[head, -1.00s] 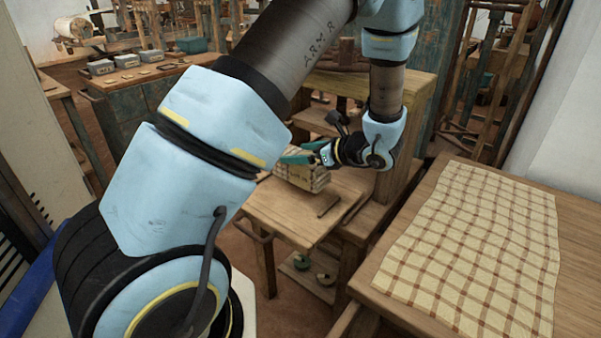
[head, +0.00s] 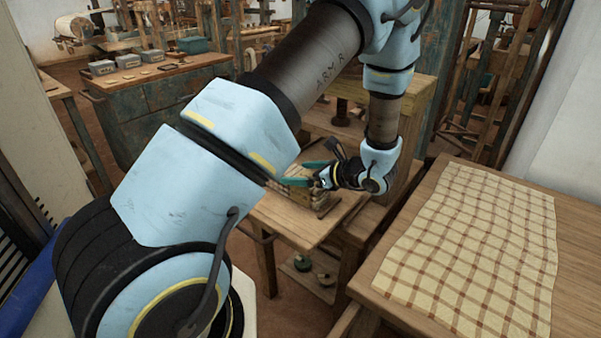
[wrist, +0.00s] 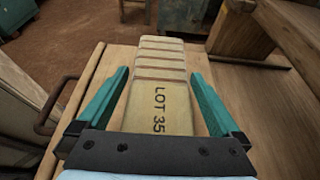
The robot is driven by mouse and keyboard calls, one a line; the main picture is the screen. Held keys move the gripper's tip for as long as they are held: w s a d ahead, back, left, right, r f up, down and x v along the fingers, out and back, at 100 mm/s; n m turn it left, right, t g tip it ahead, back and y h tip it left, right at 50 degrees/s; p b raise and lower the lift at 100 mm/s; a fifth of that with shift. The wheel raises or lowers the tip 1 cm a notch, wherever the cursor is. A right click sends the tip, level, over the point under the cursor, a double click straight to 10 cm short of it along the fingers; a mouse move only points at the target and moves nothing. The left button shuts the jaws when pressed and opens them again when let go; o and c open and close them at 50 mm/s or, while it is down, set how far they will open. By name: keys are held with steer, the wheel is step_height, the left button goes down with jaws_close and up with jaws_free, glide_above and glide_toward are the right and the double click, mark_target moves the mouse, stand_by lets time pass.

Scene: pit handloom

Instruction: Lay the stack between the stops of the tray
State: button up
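The stack is a pale, banded bundle marked "LOT 35" (wrist: 160,100); in the head view (head: 302,196) it is partly hidden by my gripper. It is at the wooden tray-like board (head: 270,212), lengthwise away from me in the wrist view. My gripper (head: 308,172) has one green finger on each side of the stack (wrist: 160,72). Strips of wood show between both fingers and the stack, so the fingers look apart from it. A dark strip (head: 329,206), perhaps a stop, lies close to the stack's right end. Other stops are not clear, nor is contact underneath.
A wooden frame post (head: 408,130) stands just right of my gripper. A table with a checked cloth (head: 465,245) fills the right. A blue-green bench with small boxes (head: 128,60) is at the back left. A metal handle (wrist: 55,105) sticks out left of the board.

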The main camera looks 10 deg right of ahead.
steer(key=b+v, duration=0.3)
steer(key=v, duration=0.9)
steer(key=s+a+r+n+g+h, duration=0.1)
steer(key=s+a+n+g+h, duration=0.1)
steer(key=a+n, duration=0.6)
steer(key=s+a+r+n+g+h, duration=0.2)
steer(key=a+n+g+h, duration=0.1)
steer(key=a+n, duration=0.5)
steer(key=s+a+r+n+g+h, duration=0.1)
steer(key=a+n+g+h, duration=0.2)
steer(key=a+n, duration=0.5)
steer(key=shift+s+r+n+h, duration=0.35)
steer(key=shift+n+h, duration=0.35)
steer(key=shift+n, duration=0.5)
steer(key=shift+f, duration=0.1)
